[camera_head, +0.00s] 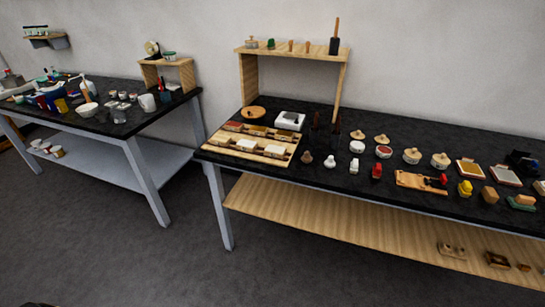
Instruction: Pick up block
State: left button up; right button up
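Several block-like pieces stand on the black-topped table (320,185) on the right. A tan block (490,195) and a yellow piece (465,188) stand near its front right edge. A green and tan block (522,202) lies to the right of them. A wooden tray (218,146) at the table's left end holds several small pieces, some white and some brown or reddish. I cannot tell which of these is the task's block.
A wooden shelf (292,49) stands at the back of the right table. Jars with wooden lids, red and white pieces and a wooden board (410,180) crowd its top. A second cluttered table (120,129) stands at left. The grey floor (150,260) in front is clear.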

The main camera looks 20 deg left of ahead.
aim_at(245, 145)
jog(key=i+l+u, duration=0.2)
jog(key=i, duration=0.35)
jog(key=i+l+u, duration=0.2)
jog(key=i+l, duration=0.2)
jog(key=i, duration=0.15)
jog(key=u, duration=1.85)
